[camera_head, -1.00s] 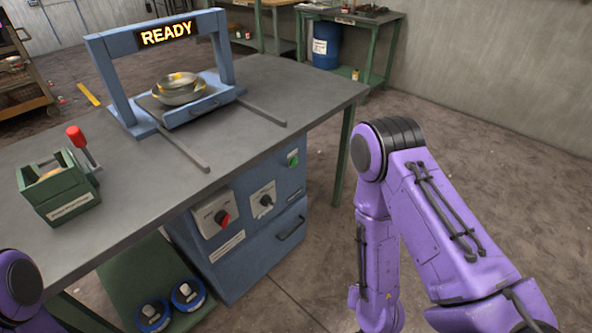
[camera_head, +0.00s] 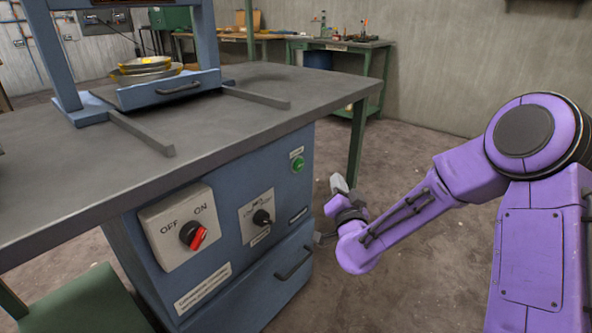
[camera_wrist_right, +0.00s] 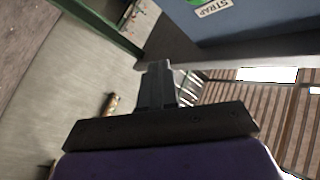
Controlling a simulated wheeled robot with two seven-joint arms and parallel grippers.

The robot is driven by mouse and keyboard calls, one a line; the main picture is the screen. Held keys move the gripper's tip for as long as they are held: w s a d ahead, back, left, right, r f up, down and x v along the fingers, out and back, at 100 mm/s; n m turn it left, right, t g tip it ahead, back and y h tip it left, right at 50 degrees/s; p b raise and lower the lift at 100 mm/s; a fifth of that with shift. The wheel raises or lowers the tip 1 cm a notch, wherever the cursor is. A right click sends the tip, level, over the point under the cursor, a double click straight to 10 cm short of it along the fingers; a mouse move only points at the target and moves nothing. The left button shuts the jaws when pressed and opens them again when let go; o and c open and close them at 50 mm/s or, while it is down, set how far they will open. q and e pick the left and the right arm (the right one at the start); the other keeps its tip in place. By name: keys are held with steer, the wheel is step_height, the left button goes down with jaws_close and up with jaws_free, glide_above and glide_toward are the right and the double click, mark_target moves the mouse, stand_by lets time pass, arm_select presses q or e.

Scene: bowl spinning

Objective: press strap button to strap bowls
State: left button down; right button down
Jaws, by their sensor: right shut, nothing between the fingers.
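The green strap button (camera_head: 297,164) is on the blue front panel under the table, with a small label above it. In the right wrist view the STRAP label (camera_wrist_right: 213,8) shows at the top edge, with a bit of green beside it. Metal bowls (camera_head: 147,66) are stacked on the blue strapping machine (camera_head: 175,89). My right gripper (camera_head: 338,184) is shut and empty, to the right of the button and apart from the panel. Its shut fingers (camera_wrist_right: 155,72) show in the right wrist view. My left gripper is not in view.
The panel also holds a red OFF/ON switch (camera_head: 193,235), a black knob (camera_head: 262,217) and a drawer handle (camera_head: 294,263). The grey tabletop (camera_head: 230,122) overhangs the panel. A green table leg (camera_head: 357,140) stands behind my gripper. The floor to the right is open.

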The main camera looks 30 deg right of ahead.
steer(key=b, duration=0.1)
glide_toward(304, 161)
steer(key=w+d, duration=0.3)
steer(key=d, duration=0.1)
steer(key=shift+w+a+r, duration=0.4)
steer(key=shift+w+a, duration=0.05)
steer(key=shift+w, duration=0.05)
steer(key=shift+w, duration=0.1)
stand_by(1.6)
steer(key=shift+w+a, duration=0.15)
steer(key=shift+w, duration=0.15)
steer(key=shift+w+a, duration=0.2)
steer(key=shift+w, duration=0.2)
stand_by(0.6)
steer(key=shift+r, duration=0.1)
steer(key=shift+s+d, duration=0.3)
steer(key=shift+s, duration=0.45)
